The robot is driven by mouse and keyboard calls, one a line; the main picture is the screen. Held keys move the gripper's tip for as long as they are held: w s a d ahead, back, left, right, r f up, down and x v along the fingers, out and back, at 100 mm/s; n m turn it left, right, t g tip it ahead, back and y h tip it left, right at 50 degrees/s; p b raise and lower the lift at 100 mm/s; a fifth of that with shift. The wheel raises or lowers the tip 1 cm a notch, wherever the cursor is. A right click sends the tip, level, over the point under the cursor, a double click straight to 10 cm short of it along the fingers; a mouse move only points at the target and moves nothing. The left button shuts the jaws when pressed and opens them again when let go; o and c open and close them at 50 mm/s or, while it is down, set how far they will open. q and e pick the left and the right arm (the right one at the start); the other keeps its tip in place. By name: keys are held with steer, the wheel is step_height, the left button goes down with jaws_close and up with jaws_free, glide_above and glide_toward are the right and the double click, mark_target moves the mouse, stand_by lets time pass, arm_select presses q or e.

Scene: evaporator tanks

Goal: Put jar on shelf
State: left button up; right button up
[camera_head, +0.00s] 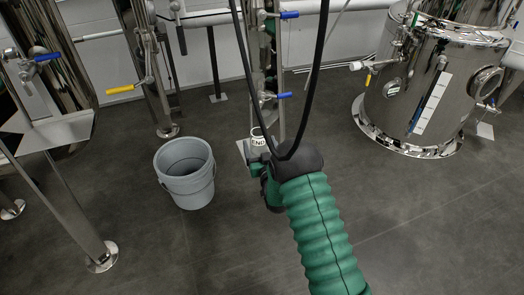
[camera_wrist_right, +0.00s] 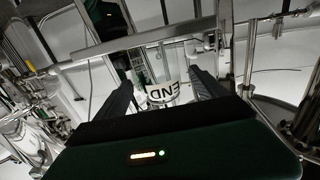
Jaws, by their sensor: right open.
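The jar (camera_head: 258,138) is small and pale, with dark letters that read like "END". It shows near the middle of the head view, just beyond my right gripper (camera_head: 257,160). In the right wrist view the jar (camera_wrist_right: 161,93) appears between the two dark fingers of the right gripper (camera_wrist_right: 163,82), with gaps on both sides. The fingers are open; I cannot tell how deep the jar sits between them. A flat metal plate (camera_head: 52,134) like a shelf is at the left of the head view. My left gripper is not in view.
A grey bucket (camera_head: 186,172) stands on the dark floor left of my right gripper. A steel pipe stand with blue handles (camera_head: 276,96) rises behind the jar. A large steel tank (camera_head: 408,104) is at the right. The front right floor is clear.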

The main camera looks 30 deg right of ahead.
steer(key=p+v, duration=0.3)
steer(key=v, duration=0.8)
steer(key=s+a+n+g+y, duration=0.25)
steer(key=a+g+y, duration=0.35)
steer(key=a, duration=0.4)
steer(key=s+a+n+g, duration=0.1)
steer(key=s+a+g, duration=0.2)
steer(key=s, duration=0.6)
steer(key=s+a+g, duration=0.4)
steer(key=s+g, duration=0.1)
steer(key=s, duration=0.4)
steer(key=shift+a+r+n, duration=0.25)
steer(key=shift+r+n, duration=0.05)
steer(key=shift+n, duration=0.05)
